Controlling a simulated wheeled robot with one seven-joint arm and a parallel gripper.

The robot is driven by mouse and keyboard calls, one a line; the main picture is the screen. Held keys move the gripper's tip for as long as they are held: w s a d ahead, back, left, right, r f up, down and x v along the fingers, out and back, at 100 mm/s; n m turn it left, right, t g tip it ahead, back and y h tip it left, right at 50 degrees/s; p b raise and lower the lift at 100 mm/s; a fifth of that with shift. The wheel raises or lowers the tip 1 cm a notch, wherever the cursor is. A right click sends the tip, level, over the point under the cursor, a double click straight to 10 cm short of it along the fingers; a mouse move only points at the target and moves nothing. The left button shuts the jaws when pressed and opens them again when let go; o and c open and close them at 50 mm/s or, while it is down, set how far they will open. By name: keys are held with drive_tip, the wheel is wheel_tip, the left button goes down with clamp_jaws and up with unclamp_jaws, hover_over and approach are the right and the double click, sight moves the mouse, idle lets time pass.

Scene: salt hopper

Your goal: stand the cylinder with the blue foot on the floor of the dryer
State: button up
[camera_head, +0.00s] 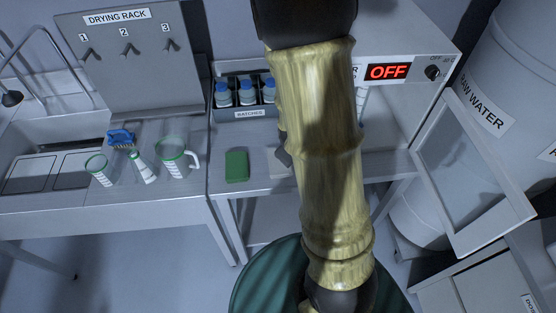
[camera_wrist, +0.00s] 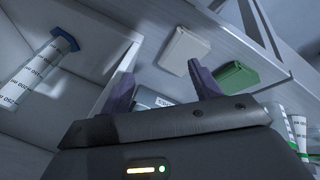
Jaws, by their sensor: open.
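The cylinder with the blue foot (camera_wrist: 65,43) shows at the upper left of the wrist view, which is roughly upside down. It appears upright inside the dryer (camera_wrist: 104,62), its foot against the floor. Printed marks run along its clear body. My gripper (camera_wrist: 162,60) is open, its two fingers apart with nothing between them. It is outside the compartment, clear of the cylinder. In the head view my arm hides most of the gripper and the dryer opening. The dryer (camera_head: 410,42) reads OFF there, and its glazed door (camera_head: 475,170) stands open at the right.
A green block (camera_head: 237,166) and a pale block (camera_wrist: 187,52) lie on the bench before the dryer. A rack of blue-capped bottles (camera_head: 245,92) stands behind. Green-rimmed vessels (camera_head: 173,160) and a blue brush (camera_head: 120,138) are at the left by the sink.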

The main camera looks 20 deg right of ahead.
drive_tip(key=s+a+r+m+g+y, duration=0.1)
drive_tip(key=s+a+r+m+y, duration=0.1)
drive_tip(key=s+a+r+m, duration=0.3)
drive_tip(key=s+a+r, duration=0.2)
drive_tip(key=a+r, duration=0.1)
drive_tip(key=shift+s+r+g, duration=0.2)
drive_tip(key=shift+r+g, duration=0.2)
